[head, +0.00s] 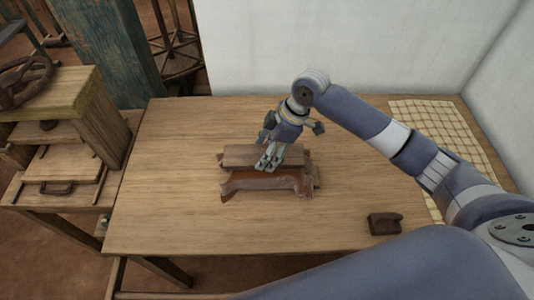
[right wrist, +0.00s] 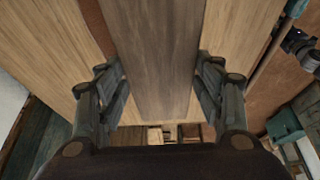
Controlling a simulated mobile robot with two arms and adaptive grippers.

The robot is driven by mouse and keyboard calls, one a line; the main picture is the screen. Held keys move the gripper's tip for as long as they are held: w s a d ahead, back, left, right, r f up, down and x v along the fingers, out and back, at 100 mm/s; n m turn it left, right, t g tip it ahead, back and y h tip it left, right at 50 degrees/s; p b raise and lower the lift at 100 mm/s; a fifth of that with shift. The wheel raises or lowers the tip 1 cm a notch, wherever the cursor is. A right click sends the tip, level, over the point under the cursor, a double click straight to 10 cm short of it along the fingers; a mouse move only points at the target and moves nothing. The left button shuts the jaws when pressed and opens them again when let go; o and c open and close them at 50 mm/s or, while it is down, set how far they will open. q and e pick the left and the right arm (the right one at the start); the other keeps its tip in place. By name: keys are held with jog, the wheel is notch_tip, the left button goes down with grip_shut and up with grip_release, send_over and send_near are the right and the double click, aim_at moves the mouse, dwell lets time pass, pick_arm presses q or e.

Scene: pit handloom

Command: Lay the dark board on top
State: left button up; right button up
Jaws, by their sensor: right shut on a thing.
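The dark board (head: 238,154), a flat grey-brown plank, is at the middle of the table; it also fills the centre of the right wrist view (right wrist: 152,55). My right gripper (head: 268,166) is shut on the board, with a finger on each of its long sides in the right wrist view (right wrist: 162,95). Under and in front of the board is a reddish-brown wooden piece (head: 258,182) with flared ends. The board looks level and over this piece; I cannot tell whether they touch. My gripper hides part of both. My left gripper is not in view.
A small dark brown notched block (head: 384,224) lies at the table's front right. A checked cloth (head: 424,114) covers the right side. A wooden cabinet with drawers (head: 98,122) stands at the left. The wooden table (head: 165,205) is clear left of the stack; a white wall stands behind.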

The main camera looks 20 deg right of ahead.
jog(key=shift+w+d+f, duration=0.1)
jog(key=shift+w+f, duration=0.05)
jog(key=shift+w, duration=0.15)
notch_tip(320, 180, down, 3)
jog(key=shift+r+p, duration=0.1)
jog(key=shift+p, duration=0.55)
jog(key=shift+f, duration=0.25)
jog(key=shift+f, duration=0.2)
jog(key=shift+o, duration=0.2)
jog(key=shift+s+f, duration=0.1)
jog(key=shift+s, duration=0.05)
jog(key=shift+s+f, duration=0.1)
jog(key=shift+f, duration=0.25)
jog(key=shift+c, duration=1.2)
jog(key=o, duration=1.2)
jog(key=shift+o, duration=0.9)
jog(key=shift+f, duration=0.15)
jog(key=shift+w+d, duration=0.1)
jog(key=shift+w, duration=0.1)
